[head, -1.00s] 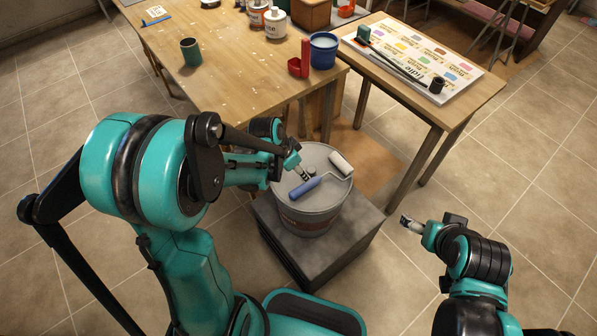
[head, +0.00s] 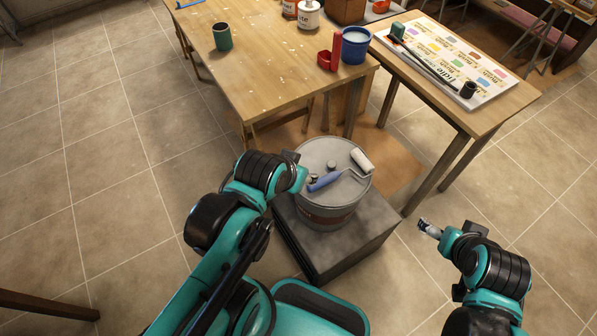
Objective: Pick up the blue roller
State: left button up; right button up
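The roller has a blue handle (head: 324,182) and a white roller head (head: 362,161). It lies on the lid of a large grey bucket (head: 332,212) in the head view, handle toward the left. My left gripper (head: 311,176) is over the left edge of the lid, close to the handle's left end. Its fingers are small and partly hidden by its wrist, so I cannot tell whether they touch the handle or are open. My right gripper (head: 427,228) is away to the right of the bucket, over the floor, with nothing visible in it. Its opening is too small to judge.
The bucket stands on a dark grey block (head: 353,246). Behind it is a wooden table (head: 270,80) with a green cup (head: 222,37), a blue pot (head: 355,46) and a red holder (head: 330,55). A side table (head: 497,108) bears a colour chart. Tiled floor is free at left.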

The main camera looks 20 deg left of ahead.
aim_at(357, 155)
jog(key=i+l+u, duration=0.1)
jog(key=l+u, duration=0.2)
jog(key=u, duration=0.15)
jog(key=l+u, duration=0.7)
jog(key=u, duration=0.15)
